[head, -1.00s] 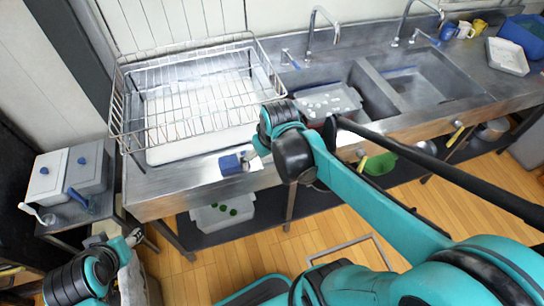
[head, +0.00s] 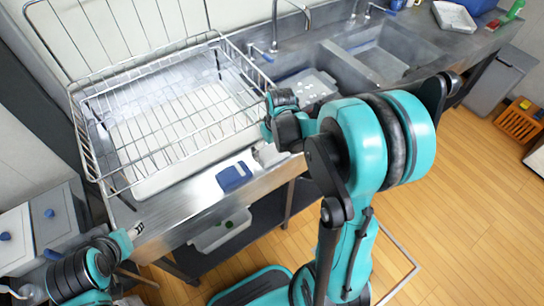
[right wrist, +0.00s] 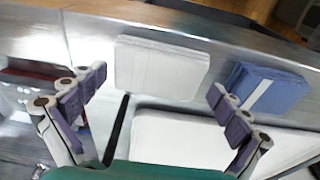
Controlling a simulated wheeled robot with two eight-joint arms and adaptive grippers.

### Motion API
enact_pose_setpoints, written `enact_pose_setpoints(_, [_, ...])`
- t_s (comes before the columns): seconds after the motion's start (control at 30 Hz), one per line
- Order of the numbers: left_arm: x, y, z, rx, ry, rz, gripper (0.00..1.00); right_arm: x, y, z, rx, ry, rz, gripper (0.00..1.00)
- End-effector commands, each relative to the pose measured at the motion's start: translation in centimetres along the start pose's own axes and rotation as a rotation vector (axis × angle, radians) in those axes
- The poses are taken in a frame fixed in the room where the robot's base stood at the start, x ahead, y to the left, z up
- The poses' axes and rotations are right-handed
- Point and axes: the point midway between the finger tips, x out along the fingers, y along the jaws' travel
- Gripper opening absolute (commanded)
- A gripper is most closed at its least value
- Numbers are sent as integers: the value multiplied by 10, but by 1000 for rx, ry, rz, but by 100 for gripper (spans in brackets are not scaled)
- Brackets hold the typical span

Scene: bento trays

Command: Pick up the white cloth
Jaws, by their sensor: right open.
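The white cloth (right wrist: 160,68) lies folded and flat on the steel counter, in front of my right gripper (right wrist: 158,84) in the right wrist view. The gripper is open, its two fingers spread wider than the cloth, with nothing between them. In the head view, my right gripper (head: 268,135) is over the counter's front edge and hides part of the white cloth (head: 268,155). A folded blue cloth (right wrist: 264,90) with a white stripe lies beside it and also shows in the head view (head: 235,177). My left gripper (head: 135,231) is off the counter, at lower left; its jaws are too small to read.
A wire dish rack (head: 82,130) stands over a white tray (head: 150,186) behind the cloths. Sinks with taps lie to the right, one holding a grey tray (head: 308,88). Grey lidded bins (head: 50,215) stand at left. The counter's front edge (head: 165,238) is close.

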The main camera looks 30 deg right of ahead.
Motion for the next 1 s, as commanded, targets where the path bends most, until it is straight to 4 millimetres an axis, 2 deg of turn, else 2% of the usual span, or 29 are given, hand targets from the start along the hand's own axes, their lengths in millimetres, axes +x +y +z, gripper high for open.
enact_pose_setpoints(0.07, [4, 0, 2, 0, 0, 0, 48, 8, 0, 0, 0, 0, 0, 100])
enact_pose_setpoints(0.27, [2, 0, 1, 0, 0, 0, 48, 7, 0, 0, 0, 0, 0, 100])
enact_pose_setpoints(0.3, [2, 0, 1, 0, 0, 0, 48, 7, 0, 0, 0, 0, 0, 89])
enact_pose_setpoints(0.4, [2, 0, 1, 0, 0, 0, 48, 7, 0, 0, 0, 0, 0, 68])
enact_pose_setpoints(0.77, [1, 0, 1, 0, 0, 0, 48, 4, 0, 0, 0, 0, 0, 67])
enact_pose_setpoints(0.87, [-1, 0, -1, 0, 0, 0, 48, -2, 0, -1, 0, 0, 0, 67])
enact_pose_setpoints(1.0, [-8, 0, -6, 0, 0, 0, 48, -21, 0, -4, 0, 0, 0, 67])
